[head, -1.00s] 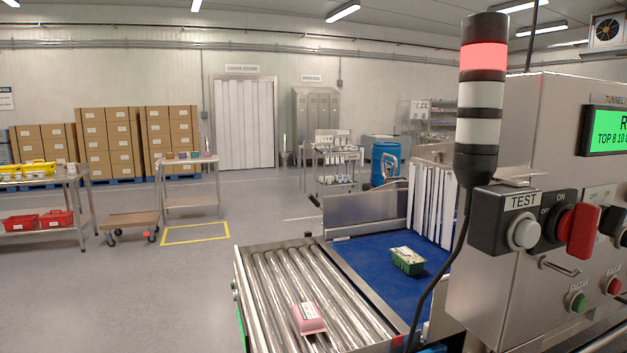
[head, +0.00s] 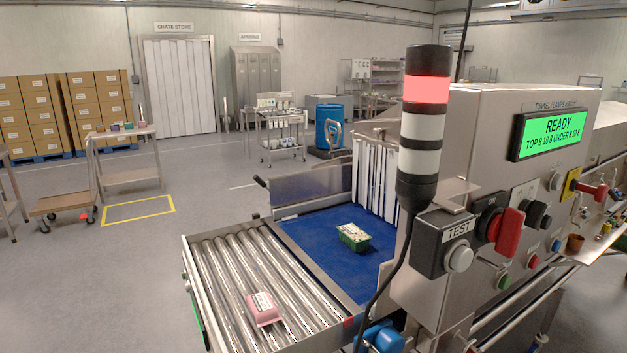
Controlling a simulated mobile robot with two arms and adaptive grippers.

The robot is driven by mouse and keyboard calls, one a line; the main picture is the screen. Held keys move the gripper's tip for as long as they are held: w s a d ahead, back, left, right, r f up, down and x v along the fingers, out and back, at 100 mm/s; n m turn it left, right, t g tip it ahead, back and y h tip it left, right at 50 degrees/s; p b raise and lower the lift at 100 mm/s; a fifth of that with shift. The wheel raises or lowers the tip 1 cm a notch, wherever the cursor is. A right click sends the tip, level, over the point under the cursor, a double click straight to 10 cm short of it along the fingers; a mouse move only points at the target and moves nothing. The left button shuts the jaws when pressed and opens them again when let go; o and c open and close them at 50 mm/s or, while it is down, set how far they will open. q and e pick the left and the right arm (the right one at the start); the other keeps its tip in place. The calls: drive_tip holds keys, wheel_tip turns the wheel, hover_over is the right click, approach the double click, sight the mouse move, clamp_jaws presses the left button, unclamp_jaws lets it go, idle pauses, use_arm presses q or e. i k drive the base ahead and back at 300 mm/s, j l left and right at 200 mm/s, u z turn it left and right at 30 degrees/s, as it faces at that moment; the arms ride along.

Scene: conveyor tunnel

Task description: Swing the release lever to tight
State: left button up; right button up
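I cannot tell for certain which handle is the release lever, as no label for it or for a tight position is readable. A black-tipped handle (head: 261,182) sticks out at the far left corner of the blue conveyor belt (head: 310,254). A red-handled lever (head: 589,188) sits by a yellow plate on the right of the machine panel (head: 468,170). A blue knob-like part (head: 384,337) shows below the belt's near edge, partly cut off. Neither of my grippers is in view.
A pink tray (head: 264,309) lies on the rollers (head: 235,275), and a green tray (head: 353,237) on the belt before white strip curtains (head: 375,185). The signal tower (head: 424,130) glows red; the display (head: 550,133) reads READY.

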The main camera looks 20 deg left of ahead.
sight(256, 178)
drive_tip(key=j+z, duration=0.35)
drive_tip(key=j, duration=0.35)
drive_tip(key=j+z, duration=0.35)
drive_tip(key=j, duration=0.35)
drive_tip(key=k+j+z, duration=0.15)
drive_tip(key=j+z, duration=0.2)
drive_tip(key=j, duration=0.3)
